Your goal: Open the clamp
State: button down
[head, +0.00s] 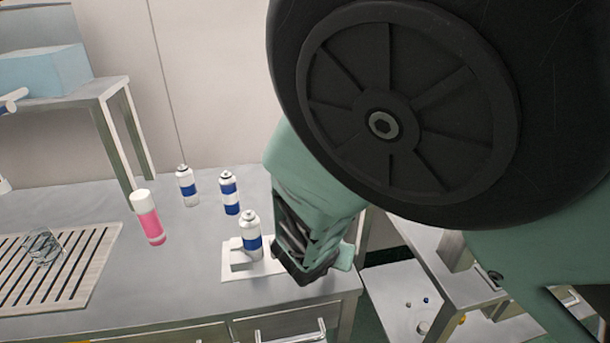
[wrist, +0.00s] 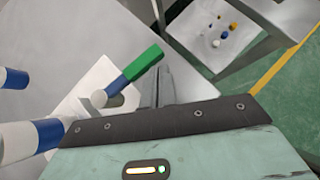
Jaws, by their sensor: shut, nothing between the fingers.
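The clamp sits on a white base plate (head: 228,270) near the bench's front right corner. In the wrist view, its lever has a green end (wrist: 143,63) and a blue section (wrist: 118,85) and slants up to the right from a white rounded part (wrist: 99,98). A white can with a blue band (head: 250,236) stands upright at the plate; its blue band also shows in the wrist view (wrist: 48,134). My gripper (wrist: 160,75) is shut and empty, its fingers just right of the lever. Whether they touch it I cannot tell. My arm hides the lever in the head view.
Two more blue-banded cans (head: 187,186) (head: 230,193) and a pink can with a white cap (head: 149,218) stand behind and left. A slatted rack (head: 75,280) with a clear glass (head: 42,247) lies at left. A lower table with small parts (head: 400,300) stands right of the bench.

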jog(key=shift+w+d, duration=0.15)
jog(key=shift+w, duration=0.35)
jog(key=shift+w+r, duration=0.1)
dwell(0.3)
